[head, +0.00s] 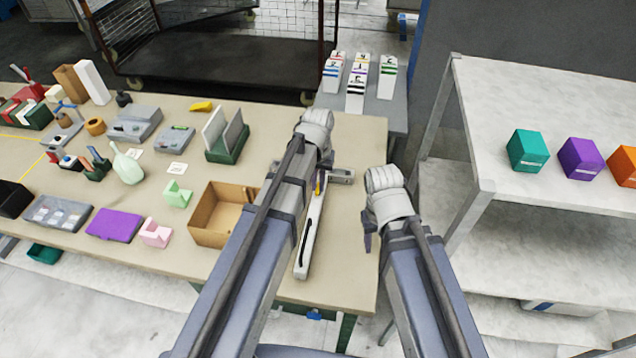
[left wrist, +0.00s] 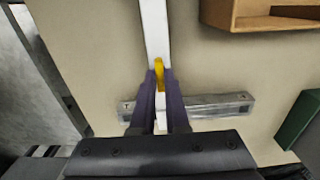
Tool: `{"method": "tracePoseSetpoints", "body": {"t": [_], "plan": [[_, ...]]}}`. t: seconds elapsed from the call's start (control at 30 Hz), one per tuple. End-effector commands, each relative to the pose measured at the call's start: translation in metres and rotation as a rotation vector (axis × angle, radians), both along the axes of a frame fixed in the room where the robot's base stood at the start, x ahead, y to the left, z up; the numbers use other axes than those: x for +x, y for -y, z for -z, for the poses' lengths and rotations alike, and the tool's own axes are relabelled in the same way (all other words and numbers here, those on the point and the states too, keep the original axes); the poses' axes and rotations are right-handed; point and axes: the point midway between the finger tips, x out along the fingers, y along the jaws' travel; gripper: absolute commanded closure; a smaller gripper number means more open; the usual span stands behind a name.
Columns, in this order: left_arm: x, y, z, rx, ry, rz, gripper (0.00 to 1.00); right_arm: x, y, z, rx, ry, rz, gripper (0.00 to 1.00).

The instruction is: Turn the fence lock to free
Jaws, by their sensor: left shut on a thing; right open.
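The fence is a long white bar (head: 308,240) with a dark slot, lying on the beige table; it also shows in the left wrist view (left wrist: 154,30). A grey crosspiece (head: 342,176) lies across its far end, and shows in the left wrist view (left wrist: 220,105). The yellow fence lock lever (left wrist: 159,72) stands on the bar near the crosspiece, roughly in line with the bar. My left gripper (left wrist: 160,78) is shut on the lever, one purple finger on each side.
An open cardboard box (head: 205,222) stands left of the fence. A green rack with grey panels (head: 226,142) is further back. A white shelf (head: 478,178) with coloured boxes stands at right. The table right of the fence is mostly clear.

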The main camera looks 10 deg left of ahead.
Motion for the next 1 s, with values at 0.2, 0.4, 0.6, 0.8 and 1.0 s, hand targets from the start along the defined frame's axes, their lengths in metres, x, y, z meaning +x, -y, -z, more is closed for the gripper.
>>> {"method": "tracePoseSetpoints", "body": {"t": [0.2,0.4,0.6,0.8,1.0], "plan": [[-0.0001,0.0000,0.0001,0.000,0.000,-0.026,1.00,0.0000,0.0000,0.0001,0.000,0.000,0.000,0.50],[-0.0001,0.0000,0.0001,0.000,0.000,-0.028,1.00,0.0000,0.0000,0.0001,0.000,0.000,0.000,0.50],[-0.0001,0.0000,0.0001,0.000,0.000,-0.028,0.84,0.0000,0.0000,0.0001,0.000,0.000,0.000,0.50],[-0.0001,-0.0001,0.0000,0.000,0.000,-0.027,0.62,0.0000,0.0000,0.0000,0.000,0.000,0.000,0.50],[-0.0001,0.0000,0.0000,0.000,0.000,-0.026,0.57,0.0000,0.0000,0.0000,0.000,0.000,0.000,0.50]]}}
